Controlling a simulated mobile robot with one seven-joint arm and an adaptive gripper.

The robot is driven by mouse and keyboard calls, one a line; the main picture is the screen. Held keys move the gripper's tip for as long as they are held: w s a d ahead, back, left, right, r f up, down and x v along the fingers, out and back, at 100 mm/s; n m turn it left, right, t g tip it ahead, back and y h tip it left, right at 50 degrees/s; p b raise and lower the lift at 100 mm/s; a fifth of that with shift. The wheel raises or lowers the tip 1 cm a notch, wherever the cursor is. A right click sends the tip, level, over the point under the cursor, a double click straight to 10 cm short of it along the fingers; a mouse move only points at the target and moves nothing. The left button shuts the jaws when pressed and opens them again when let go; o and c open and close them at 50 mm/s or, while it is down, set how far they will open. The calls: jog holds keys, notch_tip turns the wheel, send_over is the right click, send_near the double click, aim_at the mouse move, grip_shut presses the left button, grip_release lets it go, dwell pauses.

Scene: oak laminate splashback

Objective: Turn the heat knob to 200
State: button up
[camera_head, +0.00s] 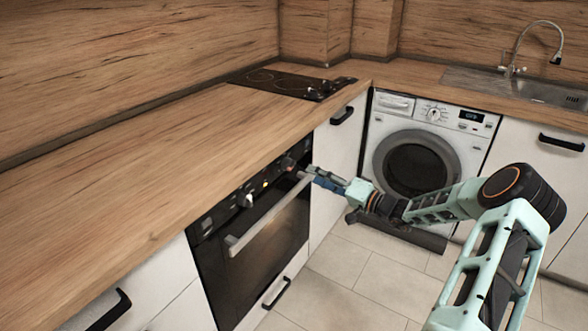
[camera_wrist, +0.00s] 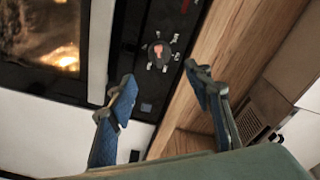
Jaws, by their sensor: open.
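The black oven's control panel (camera_head: 214,217) runs under the counter's front edge. One knob (camera_head: 246,201) sits left of centre on it, and another knob (camera_head: 288,163) sits near its right end. In the wrist view a round knob (camera_wrist: 158,51) with a reddish middle and pale marks around it shows just beyond my fingertips. The marks are too small to read, so its setting and which knob is the heat knob cannot be told. My gripper (camera_head: 315,172) is at the right end of the oven front. Its fingers (camera_wrist: 160,80) are open and apart, with nothing between them.
The oven handle bar (camera_head: 265,218) sticks out below the panel, close to my gripper. The wooden countertop (camera_head: 150,165) overhangs above. A black hob (camera_head: 285,82), a washing machine (camera_head: 425,145) and a sink (camera_head: 545,92) stand farther back. The tiled floor (camera_head: 345,275) is clear.

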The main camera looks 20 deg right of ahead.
aim_at(293, 166)
jog(key=x, duration=0.9)
jog(key=shift+w+a+b, duration=0.2)
jog(key=shift+w+b, duration=0.05)
jog(key=shift+b, duration=0.15)
jog(key=c, duration=1.2)
jog(key=shift+o, duration=0.2)
